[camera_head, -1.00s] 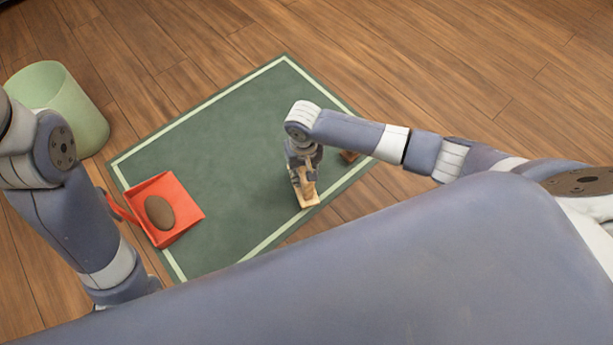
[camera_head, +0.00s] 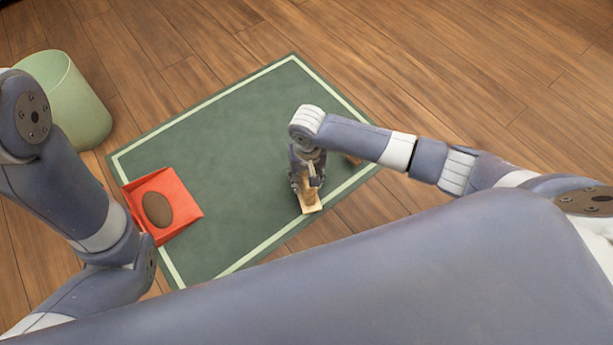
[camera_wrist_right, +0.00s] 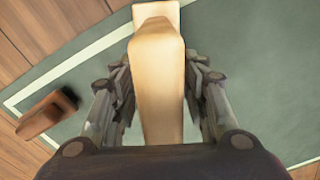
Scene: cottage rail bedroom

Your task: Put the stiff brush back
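A pale wooden piece, apparently a brush (camera_head: 310,203), is at the right edge of the green mat. It shows end-on in the right wrist view (camera_wrist_right: 158,75), between my right gripper's fingers (camera_wrist_right: 160,85). The fingers are close along both its sides, and whether they press on it is unclear. Its bristles are not visible. In the head view my right gripper (camera_head: 306,178) points down over it. A brown piece with a dark end (camera_wrist_right: 45,115) lies left of the gripper in the wrist view, partly hidden behind my arm in the head view (camera_head: 353,160). My left gripper is out of view.
A red dustpan (camera_head: 188,199) holding a brown oval thing (camera_head: 157,209) lies on the mat's left part. A light green bin (camera_head: 75,105) stands on the wooden floor at far left. The middle of the green mat (camera_head: 230,150) is clear.

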